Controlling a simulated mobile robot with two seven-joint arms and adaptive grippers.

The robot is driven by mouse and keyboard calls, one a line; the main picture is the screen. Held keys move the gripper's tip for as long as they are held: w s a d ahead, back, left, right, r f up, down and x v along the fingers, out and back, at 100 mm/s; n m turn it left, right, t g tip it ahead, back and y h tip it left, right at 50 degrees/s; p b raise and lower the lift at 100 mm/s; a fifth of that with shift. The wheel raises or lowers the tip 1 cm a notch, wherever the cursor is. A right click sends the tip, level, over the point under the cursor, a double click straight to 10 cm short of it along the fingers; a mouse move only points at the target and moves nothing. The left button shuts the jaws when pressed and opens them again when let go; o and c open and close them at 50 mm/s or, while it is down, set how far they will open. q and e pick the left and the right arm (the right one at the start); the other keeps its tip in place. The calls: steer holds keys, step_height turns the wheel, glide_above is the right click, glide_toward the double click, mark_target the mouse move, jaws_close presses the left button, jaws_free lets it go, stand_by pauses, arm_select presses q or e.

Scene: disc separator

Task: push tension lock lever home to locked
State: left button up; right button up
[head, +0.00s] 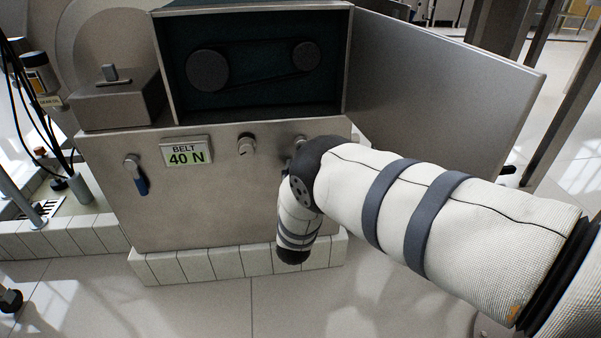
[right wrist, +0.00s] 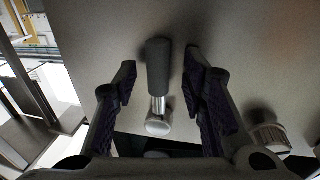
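The lever (right wrist: 158,68), with a dark grey grip on a bright metal stem and round pivot (right wrist: 158,125), is mounted on the cabinet front in the right wrist view. My right gripper (right wrist: 161,78) is open. Its two fingers stand on either side of the grip, with a gap on both sides and no visible contact. In the head view my right arm covers most of this lever and hides the gripper; only a small metal part (head: 300,140) shows above the arm. My left gripper is in neither view.
The cabinet front (head: 215,215) also carries a blue-handled lever (head: 137,175), a BELT 40 N display (head: 187,152) and a knob (head: 246,145), which shows in the right wrist view (right wrist: 268,132). Above, an open door (head: 450,85) reaches right beside a belt with two pulleys (head: 208,68).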

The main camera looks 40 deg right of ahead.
steer(key=v, duration=1.2)
steer(key=shift+s, duration=0.1)
